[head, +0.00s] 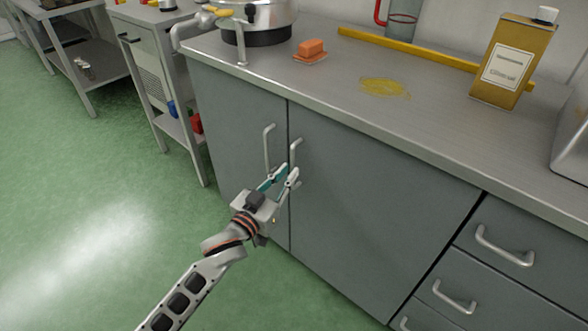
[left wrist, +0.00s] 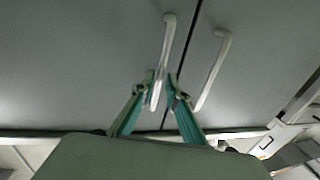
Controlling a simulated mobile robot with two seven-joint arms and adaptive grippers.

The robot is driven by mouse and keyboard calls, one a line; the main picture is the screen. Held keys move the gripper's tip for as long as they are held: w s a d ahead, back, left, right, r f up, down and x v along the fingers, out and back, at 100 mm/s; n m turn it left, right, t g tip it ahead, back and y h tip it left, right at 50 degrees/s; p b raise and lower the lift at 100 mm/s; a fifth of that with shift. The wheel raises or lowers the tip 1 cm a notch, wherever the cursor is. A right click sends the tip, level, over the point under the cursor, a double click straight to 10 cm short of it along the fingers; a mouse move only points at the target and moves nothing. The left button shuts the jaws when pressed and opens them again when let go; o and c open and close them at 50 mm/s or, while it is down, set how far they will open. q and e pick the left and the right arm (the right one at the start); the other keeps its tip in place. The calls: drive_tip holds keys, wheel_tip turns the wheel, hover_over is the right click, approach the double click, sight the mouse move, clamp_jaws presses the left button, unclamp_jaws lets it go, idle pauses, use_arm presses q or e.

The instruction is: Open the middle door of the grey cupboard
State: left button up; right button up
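The grey cupboard's middle door (head: 365,200) is the wide panel between the left door (head: 235,115) and the drawers. It is shut, flush with its neighbour. Its upright bar handle (head: 294,150) is at its left edge, close to the left door's handle (head: 267,145). My left gripper (head: 288,174) is at the middle door's handle, its teal-lined fingers apart. In the left wrist view the fingers (left wrist: 161,85) stand either side of one end of a handle (left wrist: 166,50); a gap shows on one side. Contact is unclear. The other handle (left wrist: 214,68) is outside them. My right gripper is not in view.
Drawers (head: 470,265) with bar handles are right of the door. The worktop (head: 340,85) above carries a pot (head: 265,18), an orange block (head: 311,48), a yellow spill (head: 383,87) and an oil tin (head: 510,65). Green floor (head: 90,210) is clear to the left.

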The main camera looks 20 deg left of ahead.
sight(293, 186)
use_arm(q)
drive_tip(key=shift+w+d+f+b, duration=0.1)
drive_tip(key=shift+w+d+b, duration=0.05)
drive_tip(key=shift+w, duration=0.65)
drive_tip(key=shift+w+d+b, duration=0.15)
drive_tip(key=shift+w, duration=0.6)
clamp_jaws()
drive_tip(key=shift+s, duration=0.2)
